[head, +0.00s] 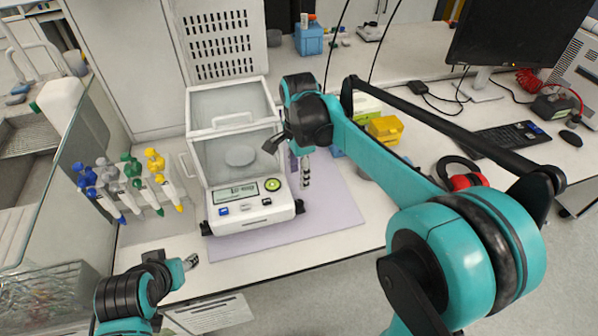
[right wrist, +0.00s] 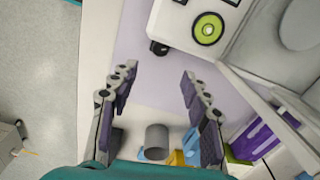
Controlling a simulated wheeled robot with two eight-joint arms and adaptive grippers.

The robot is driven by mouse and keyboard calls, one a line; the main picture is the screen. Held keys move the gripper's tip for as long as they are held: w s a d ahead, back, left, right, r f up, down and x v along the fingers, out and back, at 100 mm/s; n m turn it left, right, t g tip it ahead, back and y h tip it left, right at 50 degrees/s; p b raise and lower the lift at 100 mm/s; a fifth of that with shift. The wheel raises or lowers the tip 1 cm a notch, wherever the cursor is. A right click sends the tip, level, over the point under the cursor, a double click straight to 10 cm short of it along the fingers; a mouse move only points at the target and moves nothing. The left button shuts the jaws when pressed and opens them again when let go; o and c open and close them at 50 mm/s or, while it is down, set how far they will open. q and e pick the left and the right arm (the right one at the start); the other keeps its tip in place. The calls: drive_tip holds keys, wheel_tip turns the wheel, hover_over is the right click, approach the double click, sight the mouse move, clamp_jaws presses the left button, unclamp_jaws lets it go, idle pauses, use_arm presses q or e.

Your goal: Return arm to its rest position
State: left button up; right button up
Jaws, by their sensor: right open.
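My right arm (head: 385,155) reaches in from the right over the bench. Its gripper (head: 289,160) is beside the right side of the white balance (head: 252,214). In the right wrist view the right gripper (right wrist: 155,78) has its two fingers wide apart with nothing between them. The balance (right wrist: 178,30) shows beyond the fingers there. My left gripper (head: 190,262) is low at the left near the bench's front edge. It is small in the picture and I cannot tell its jaw state.
The balance stands on a lilac mat (head: 335,208). Several pipettes (head: 133,170) hang on a rack at the left. Yellow bins (head: 386,129), a monitor (head: 520,35), a keyboard (head: 498,140) and red ear defenders (head: 466,181) are on the right. The mat's front right is clear.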

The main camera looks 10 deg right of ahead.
drive_tip(key=shift+r, duration=0.1)
idle(0.4)
drive_tip(key=s+d+f+n+t, duration=0.1)
drive_tip(key=s+d+n+t, duration=0.1)
drive_tip(key=s+n, duration=0.6)
drive_tip(key=s+d+f+n+t, duration=0.2)
drive_tip(key=s+n+t, duration=0.3)
drive_tip(key=s+n, duration=0.3)
drive_tip(key=shift+s, duration=0.4)
